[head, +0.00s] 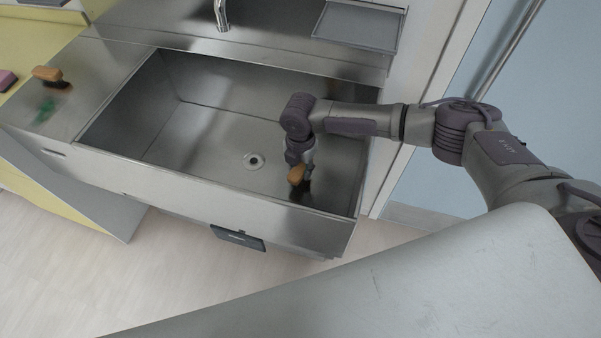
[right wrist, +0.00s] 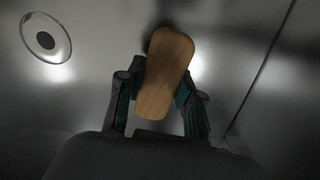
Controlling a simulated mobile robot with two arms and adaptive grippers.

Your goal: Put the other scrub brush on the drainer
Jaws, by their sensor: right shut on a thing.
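A scrub brush (head: 296,174) with an orange-brown wooden back is in my right gripper (head: 300,183), inside the steel sink near its right front corner. In the right wrist view the brush's wooden back (right wrist: 164,74) sits between the two fingers (right wrist: 160,100), which are shut on it. Its bristles are mostly hidden. My left gripper is not in view.
The deep steel sink (head: 200,135) is otherwise empty, with a round drain (head: 254,161) in its floor. Its front wall and right wall are close to my gripper. A tap (head: 221,15) and a grey tray (head: 358,25) are at the back. A pink item (head: 7,79) lies far left.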

